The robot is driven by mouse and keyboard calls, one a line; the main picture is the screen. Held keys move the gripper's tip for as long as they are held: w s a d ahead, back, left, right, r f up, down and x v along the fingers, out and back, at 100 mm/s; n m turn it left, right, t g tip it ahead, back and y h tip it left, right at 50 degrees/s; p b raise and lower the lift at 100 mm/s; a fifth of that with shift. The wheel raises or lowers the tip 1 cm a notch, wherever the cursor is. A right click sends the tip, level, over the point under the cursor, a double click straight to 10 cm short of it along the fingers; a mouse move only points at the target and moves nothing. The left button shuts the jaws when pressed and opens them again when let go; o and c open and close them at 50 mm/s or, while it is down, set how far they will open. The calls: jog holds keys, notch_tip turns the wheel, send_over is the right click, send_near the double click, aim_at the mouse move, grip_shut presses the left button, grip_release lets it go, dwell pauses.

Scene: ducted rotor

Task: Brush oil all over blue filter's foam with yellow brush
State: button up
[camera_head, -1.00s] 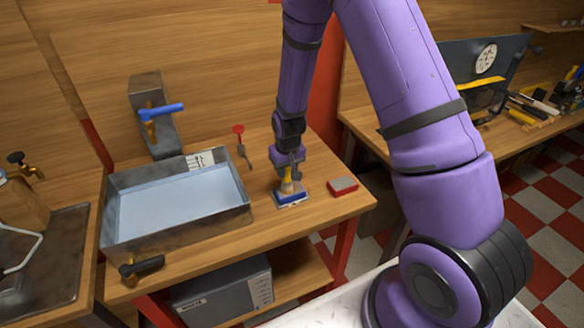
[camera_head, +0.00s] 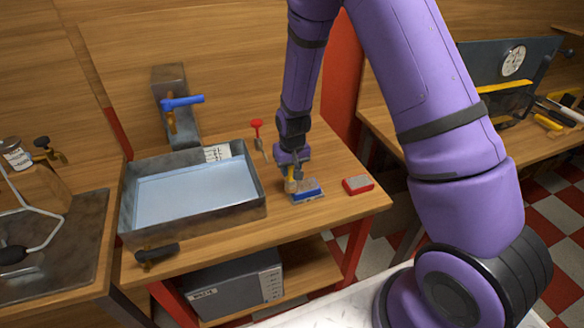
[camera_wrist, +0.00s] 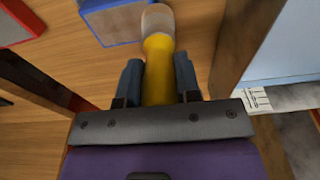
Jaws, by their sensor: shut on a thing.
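The blue filter (camera_head: 308,191) lies flat on the wooden bench, a blue frame around grey foam. In the wrist view, part of the blue filter (camera_wrist: 112,22) shows at the top, cut off by the picture edge. My gripper (camera_head: 291,169) is shut on the yellow brush (camera_head: 291,187), gripping its handle. In the wrist view, my gripper (camera_wrist: 158,82) has a finger on each side of the yellow brush (camera_wrist: 158,62). The pale brush head is at the filter's edge; I cannot tell whether it touches. Oil on the foam cannot be made out.
A red-framed filter (camera_head: 357,184) lies right of the blue one, near the bench edge. A metal basin (camera_head: 128,212) with pale blue inside stands to the left. A red-topped tool (camera_head: 257,128) lies behind. A blue-handled tap (camera_head: 183,102) rises behind the basin.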

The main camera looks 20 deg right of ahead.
jog(key=shift+r, duration=3.05)
jog(key=shift+r, duration=1.5)
jog(key=shift+d, duration=0.1)
